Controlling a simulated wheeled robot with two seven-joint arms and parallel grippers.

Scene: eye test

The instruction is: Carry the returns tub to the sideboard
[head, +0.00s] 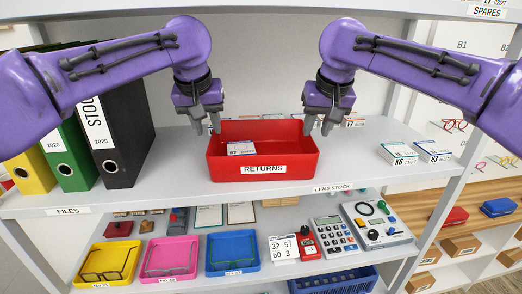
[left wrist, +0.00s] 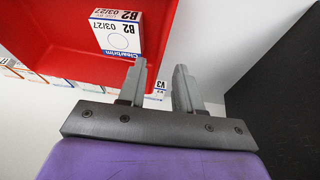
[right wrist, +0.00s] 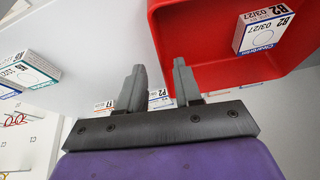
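The red returns tub (head: 222,165), labelled RETURNS, stands upright on the upper shelf, with a small white B2 box (head: 242,148) inside. My left gripper (head: 207,129) is open and empty at the tub's left side wall, its fingertips around rim height. My right gripper (head: 318,130) is open and empty at the right side wall. In the left wrist view the fingers (left wrist: 160,85) are spread near the tub's red edge (left wrist: 120,70). In the right wrist view the fingers (right wrist: 158,85) are spread likewise near the red wall (right wrist: 170,60). A low wood-topped unit (head: 470,235) at the right may be the sideboard.
Upright binders (head: 115,140) stand left of the tub. Small white boxes (head: 400,153) lie to its right, with bare shelf (head: 350,165) between. Small boxes stand behind the tub.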

